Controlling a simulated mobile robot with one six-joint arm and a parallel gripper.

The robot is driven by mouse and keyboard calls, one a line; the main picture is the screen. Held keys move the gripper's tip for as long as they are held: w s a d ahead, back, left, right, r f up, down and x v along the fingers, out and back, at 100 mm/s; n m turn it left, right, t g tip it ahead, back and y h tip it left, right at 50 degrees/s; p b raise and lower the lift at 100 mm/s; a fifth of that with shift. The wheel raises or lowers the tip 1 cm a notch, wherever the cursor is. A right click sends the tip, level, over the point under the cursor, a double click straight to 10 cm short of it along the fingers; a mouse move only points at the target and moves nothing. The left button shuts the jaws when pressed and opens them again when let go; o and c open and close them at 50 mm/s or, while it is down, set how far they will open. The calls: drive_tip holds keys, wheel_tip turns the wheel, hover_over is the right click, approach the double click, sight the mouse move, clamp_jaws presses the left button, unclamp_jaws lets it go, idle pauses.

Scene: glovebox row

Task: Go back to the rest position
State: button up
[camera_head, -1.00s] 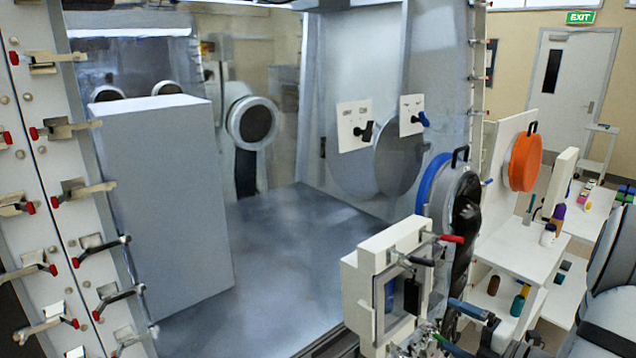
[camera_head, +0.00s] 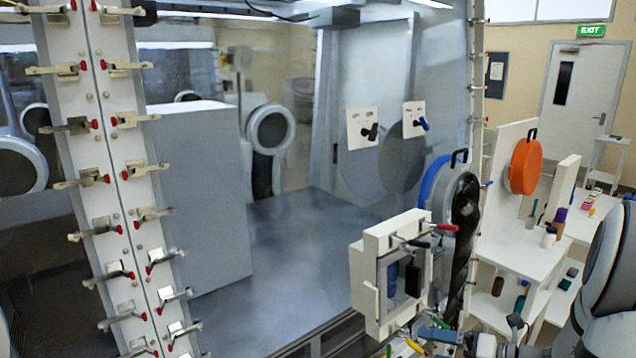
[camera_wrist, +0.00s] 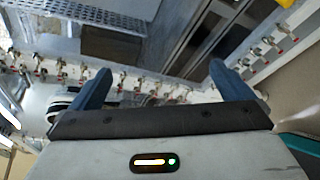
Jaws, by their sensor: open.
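My gripper (camera_wrist: 160,92) shows in the wrist view with its two blue fingers spread wide apart. Nothing is between them. Behind the fingers, the wrist view shows a row of metal clamps (camera_wrist: 125,82) with red tips along the glovebox frame.
The glovebox has a grey floor (camera_head: 300,235) and a clamped frame (camera_head: 125,180). A white box-like unit (camera_head: 372,265) juts from its front. A round orange cover (camera_head: 525,163) hangs on a white panel beside white shelves (camera_head: 525,255) holding small bottles. A door (camera_head: 575,105) is at the back right.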

drive_tip(key=s+a+n+g+h+b, duration=0.1)
drive_tip(key=s+a+n+g+h, duration=0.1)
drive_tip(key=s+a+n+g, duration=0.45)
drive_tip(key=s+a+n+g+h, duration=0.15)
drive_tip(key=a+n, duration=0.25)
drive_tip(key=n, duration=0.6)
drive_tip(key=s+r+n+t+h+b, duration=0.1)
drive_tip(key=s+r+n+h, duration=0.1)
drive_tip(key=n, duration=0.9)
drive_tip(key=s+d+r+n+t+h+b, duration=0.1)
drive_tip(key=s+n+h, duration=0.3)
drive_tip(key=n, duration=0.7)
drive_tip(key=r+t+h, duration=0.1)
drive_tip(key=h, duration=0.1)
drive_tip(key=shift+s+d+r+h, duration=0.15)
drive_tip(key=shift+s+h, duration=0.2)
drive_tip(key=shift+s, duration=0.05)
